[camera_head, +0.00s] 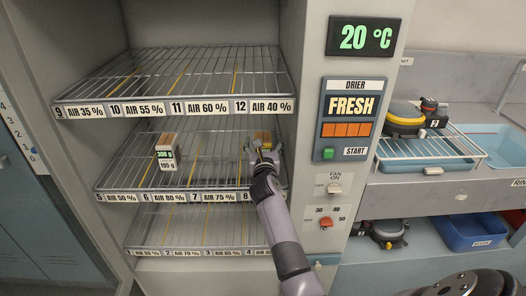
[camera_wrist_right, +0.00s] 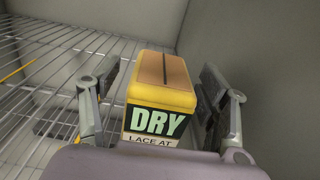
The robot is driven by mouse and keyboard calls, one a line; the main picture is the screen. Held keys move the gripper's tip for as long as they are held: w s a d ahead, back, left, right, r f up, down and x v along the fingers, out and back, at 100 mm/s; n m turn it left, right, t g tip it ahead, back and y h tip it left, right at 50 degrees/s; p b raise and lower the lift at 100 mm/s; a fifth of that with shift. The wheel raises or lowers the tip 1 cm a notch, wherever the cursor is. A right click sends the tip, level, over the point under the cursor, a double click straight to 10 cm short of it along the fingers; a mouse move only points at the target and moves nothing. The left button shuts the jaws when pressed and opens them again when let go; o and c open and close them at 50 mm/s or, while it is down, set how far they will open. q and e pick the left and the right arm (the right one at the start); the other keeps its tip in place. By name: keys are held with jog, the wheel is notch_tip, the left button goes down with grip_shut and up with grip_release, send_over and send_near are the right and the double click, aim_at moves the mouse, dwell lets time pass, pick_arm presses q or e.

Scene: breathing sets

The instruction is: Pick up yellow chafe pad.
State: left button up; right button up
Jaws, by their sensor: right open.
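A yellow block with a tan top and a dark slot (camera_wrist_right: 163,82), which looks like the yellow chafe pad, carries a label reading "DRY" and "LACE AT". It also shows in the head view (camera_head: 263,136), at the right end of the middle wire shelf, partly hidden by my gripper. My right gripper (camera_head: 262,152) reaches into the cabinet from the front. In the right wrist view its open fingers (camera_wrist_right: 160,100) stand on either side of the block, with a visible gap at the left. Any contact at the right is unclear. My left gripper is not in view.
The empty upper shelf (camera_head: 190,75) lies above. The cabinet's right wall is close beside my gripper. A control panel (camera_head: 347,120) and a rack (camera_head: 425,150) are further right.

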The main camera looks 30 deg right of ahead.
jog(key=shift+w+d+f, duration=0.1)
jog(key=shift+w+d, duration=0.25)
jog(key=shift+w, duration=0.1)
jog(key=shift+s, duration=0.1)
jog(key=shift+c, duration=0.6)
jog(key=c, duration=1.5)
